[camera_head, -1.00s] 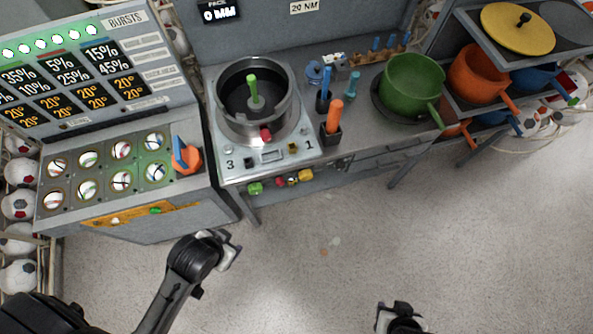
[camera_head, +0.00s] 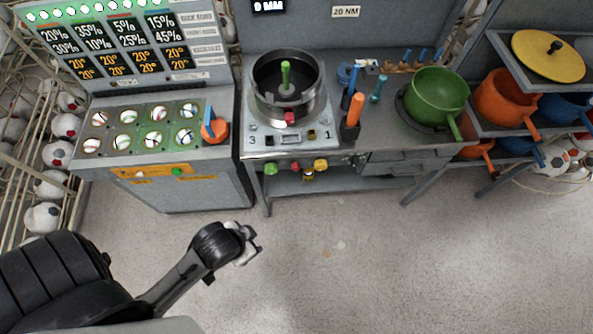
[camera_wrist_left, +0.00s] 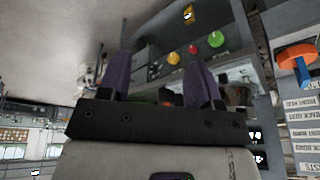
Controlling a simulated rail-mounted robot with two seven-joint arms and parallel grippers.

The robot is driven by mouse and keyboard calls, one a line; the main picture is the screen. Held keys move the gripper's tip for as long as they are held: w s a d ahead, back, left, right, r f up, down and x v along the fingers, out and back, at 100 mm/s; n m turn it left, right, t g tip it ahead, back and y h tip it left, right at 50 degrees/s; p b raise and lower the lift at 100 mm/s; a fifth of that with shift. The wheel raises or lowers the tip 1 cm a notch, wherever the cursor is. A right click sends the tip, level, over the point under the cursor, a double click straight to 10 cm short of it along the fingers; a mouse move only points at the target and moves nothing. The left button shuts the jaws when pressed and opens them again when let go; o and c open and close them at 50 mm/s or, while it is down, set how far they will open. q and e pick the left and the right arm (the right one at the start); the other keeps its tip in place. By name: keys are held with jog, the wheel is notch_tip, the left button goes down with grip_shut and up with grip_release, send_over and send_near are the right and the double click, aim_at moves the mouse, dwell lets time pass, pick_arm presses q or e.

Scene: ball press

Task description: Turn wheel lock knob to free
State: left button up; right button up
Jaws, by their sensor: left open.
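The press (camera_head: 288,95) stands on the bench with a green (camera_head: 271,169), a red (camera_head: 295,166) and a yellow knob (camera_head: 320,165) along its front edge. An orange knob with a blue handle (camera_head: 213,128) sits on the left console. I cannot tell which knob is the wheel lock. My left gripper (camera_head: 252,244) is open and empty, out over the floor in front of the bench, apart from every knob. In the left wrist view the yellow (camera_wrist_left: 173,58), red (camera_wrist_left: 193,48) and green (camera_wrist_left: 216,39) knobs show beyond the spread fingers. My right gripper is out of view.
The left console (camera_head: 160,130) holds several balls in sockets. A green pot (camera_head: 437,95) and upright tools (camera_head: 352,115) stand right of the press. A shelf with an orange pot (camera_head: 503,97) is farther right. The floor (camera_head: 370,260) before the bench is clear.

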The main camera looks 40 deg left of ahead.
pick_arm(q)
jog(key=shift+s+d, duration=0.15)
jog(key=shift+d, duration=0.05)
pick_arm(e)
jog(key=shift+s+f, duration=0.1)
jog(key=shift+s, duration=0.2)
